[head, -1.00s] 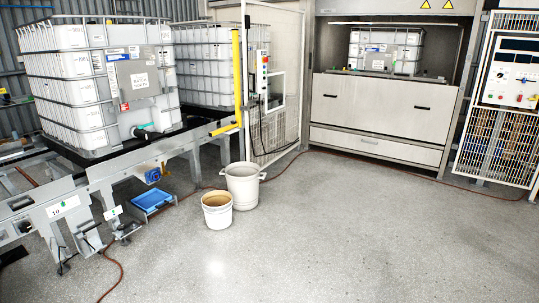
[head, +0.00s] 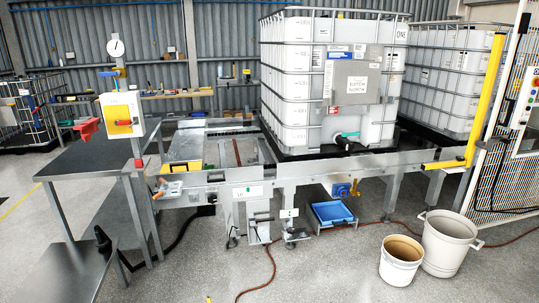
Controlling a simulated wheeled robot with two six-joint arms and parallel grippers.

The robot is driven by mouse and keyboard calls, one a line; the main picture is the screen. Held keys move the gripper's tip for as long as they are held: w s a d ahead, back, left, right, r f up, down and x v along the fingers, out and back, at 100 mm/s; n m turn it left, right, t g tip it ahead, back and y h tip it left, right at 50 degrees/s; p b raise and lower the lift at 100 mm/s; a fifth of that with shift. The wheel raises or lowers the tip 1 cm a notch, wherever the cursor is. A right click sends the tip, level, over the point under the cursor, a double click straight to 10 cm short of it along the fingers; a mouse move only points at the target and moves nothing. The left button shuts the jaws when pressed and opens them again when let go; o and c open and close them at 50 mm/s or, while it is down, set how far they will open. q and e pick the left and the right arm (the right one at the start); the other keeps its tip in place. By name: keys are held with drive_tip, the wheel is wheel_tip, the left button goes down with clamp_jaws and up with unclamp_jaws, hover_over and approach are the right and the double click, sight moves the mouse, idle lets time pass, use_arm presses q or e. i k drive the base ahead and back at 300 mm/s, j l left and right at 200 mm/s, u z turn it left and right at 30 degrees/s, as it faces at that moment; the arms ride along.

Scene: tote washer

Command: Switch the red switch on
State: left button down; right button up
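A white switch box (head: 140,104) with a yellow front stands on a post at the left of the head view. A small red switch handle (head: 124,122) sits on the yellow front, lying roughly level; its exact position is too small to read. A red bracket-like part (head: 87,129) is just left of the box. Neither of my grippers is in view.
Grey metal tables (head: 90,165) stand below and left of the box. A conveyor frame (head: 300,172) carries a large white caged tank (head: 300,85). Two buckets (head: 400,262) (head: 450,245) stand at lower right. A hose crosses the open floor in front.

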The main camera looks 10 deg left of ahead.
sight(118, 122)
drive_tip(key=i+j+u, duration=0.25)
drive_tip(key=i+u, duration=0.2)
drive_tip(key=i, duration=0.35)
drive_tip(key=i+u, duration=0.45)
drive_tip(key=i, duration=0.35)
drive_tip(key=i+j+z, duration=0.3)
drive_tip(key=i+j, duration=0.3)
drive_tip(key=i+j+z, duration=0.3)
drive_tip(key=i+j, duration=0.4)
